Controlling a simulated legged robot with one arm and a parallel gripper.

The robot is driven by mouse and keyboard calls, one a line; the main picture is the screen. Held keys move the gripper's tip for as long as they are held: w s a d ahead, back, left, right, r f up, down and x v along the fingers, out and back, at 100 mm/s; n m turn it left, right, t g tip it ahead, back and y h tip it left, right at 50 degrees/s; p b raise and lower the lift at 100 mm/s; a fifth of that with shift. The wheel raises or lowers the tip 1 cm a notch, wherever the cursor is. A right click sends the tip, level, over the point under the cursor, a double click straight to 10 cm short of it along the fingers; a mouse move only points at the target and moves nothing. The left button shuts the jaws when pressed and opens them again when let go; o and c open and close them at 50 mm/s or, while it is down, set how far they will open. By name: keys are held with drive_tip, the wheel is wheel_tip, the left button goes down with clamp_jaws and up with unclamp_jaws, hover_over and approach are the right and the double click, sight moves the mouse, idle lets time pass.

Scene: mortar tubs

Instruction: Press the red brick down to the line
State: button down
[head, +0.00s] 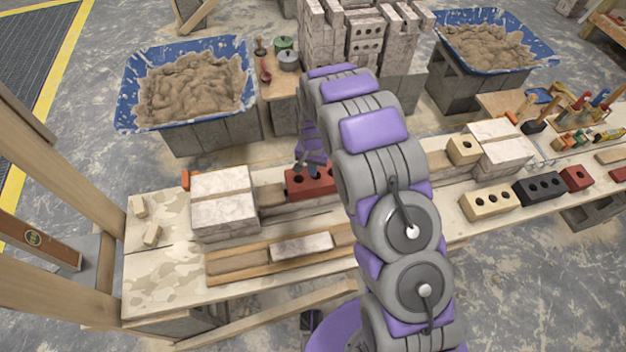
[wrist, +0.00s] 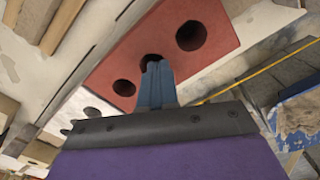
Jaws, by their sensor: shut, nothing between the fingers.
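The red brick (head: 311,182) lies on the wooden bench in the head view, just right of the left whitish block stack. Its right end is hidden behind my arm. In the wrist view the red brick (wrist: 165,48) shows several round holes and fills the upper middle. My gripper (head: 306,166) is above the brick in the head view. In the wrist view my gripper (wrist: 155,68) is shut, its fingertips over the brick near a middle hole. I cannot tell whether they touch it. The line is hard to make out; a thin yellow strip (wrist: 262,68) runs right of the brick.
The left block stack (head: 223,203) stands close beside the brick, and another stack (head: 498,146) stands at right. Loose bricks, including a black one (head: 539,188), lie on the right bench. Blue mortar tubs (head: 128,100) (head: 548,55) stand behind. A grey-white piece (head: 301,247) lies in front.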

drive_tip(key=shift+d+f, duration=0.35)
drive_tip(key=shift+d, duration=0.4)
drive_tip(key=shift+f, duration=0.2)
drive_tip(key=shift+a, duration=0.5)
drive_tip(key=shift+d+f, duration=0.1)
drive_tip(key=shift+d, duration=0.1)
drive_tip(key=shift+s+f, duration=0.1)
drive_tip(key=shift+f, duration=0.05)
drive_tip(key=shift+r+p, duration=1.05)
drive_tip(key=shift+r, duration=1.5)
